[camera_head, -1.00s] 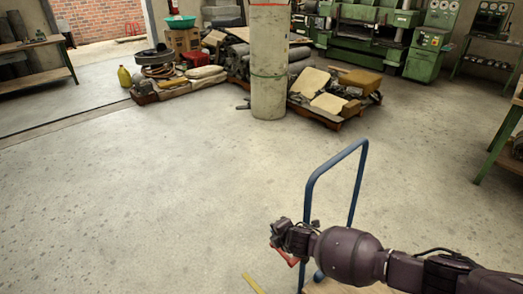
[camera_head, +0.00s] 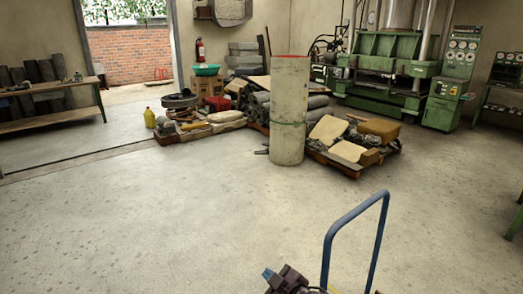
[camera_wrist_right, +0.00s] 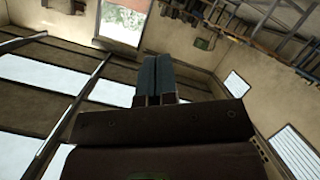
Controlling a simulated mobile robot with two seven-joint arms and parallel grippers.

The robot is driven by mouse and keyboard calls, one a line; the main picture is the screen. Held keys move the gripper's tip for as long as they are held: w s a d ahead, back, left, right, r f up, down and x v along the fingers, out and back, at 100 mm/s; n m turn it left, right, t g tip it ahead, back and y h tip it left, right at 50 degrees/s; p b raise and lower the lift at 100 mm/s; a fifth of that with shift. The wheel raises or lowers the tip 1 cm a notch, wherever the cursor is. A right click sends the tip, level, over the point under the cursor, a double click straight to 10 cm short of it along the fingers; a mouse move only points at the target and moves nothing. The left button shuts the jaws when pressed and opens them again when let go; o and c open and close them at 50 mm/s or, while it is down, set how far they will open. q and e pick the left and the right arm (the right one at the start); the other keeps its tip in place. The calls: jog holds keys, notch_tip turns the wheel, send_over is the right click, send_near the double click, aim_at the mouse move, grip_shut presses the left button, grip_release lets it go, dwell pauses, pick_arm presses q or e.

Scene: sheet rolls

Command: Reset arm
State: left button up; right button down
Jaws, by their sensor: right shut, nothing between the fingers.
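My right gripper (camera_head: 270,274) shows at the bottom edge of the head view, in front of the blue handle of a cart. Only its end is in the picture; the arm behind it is cut off below. In the right wrist view its two fingers (camera_wrist_right: 157,75) lie side by side, shut and empty. That view looks up at ceiling, skylights and walls. My left gripper is not in view.
The blue cart handle (camera_head: 330,240) stands close at the bottom right. A tall pale column (camera_head: 288,120) and a pallet of cushions (camera_head: 355,172) stand farther off. Green machinery (camera_head: 400,75) is behind. The floor at centre and left is clear.

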jog(key=s+d+f+m+t+h, duration=0.25)
jog(key=s+d+m+h, duration=0.25)
jog(key=s+d+m, duration=0.7)
jog(key=s+d+f+g+h, duration=0.1)
jog(key=s+d+f, duration=0.3)
jog(key=s+d, duration=0.2)
jog(key=s+d+f+g+h, duration=0.2)
jog(key=s+d+f, duration=0.2)
jog(key=s+d, duration=0.3)
jog(key=s, duration=0.3)
jog(key=shift+s, duration=0.25)
jog(key=shift+d+f+g, duration=0.1)
jog(key=shift+g, duration=0.15)
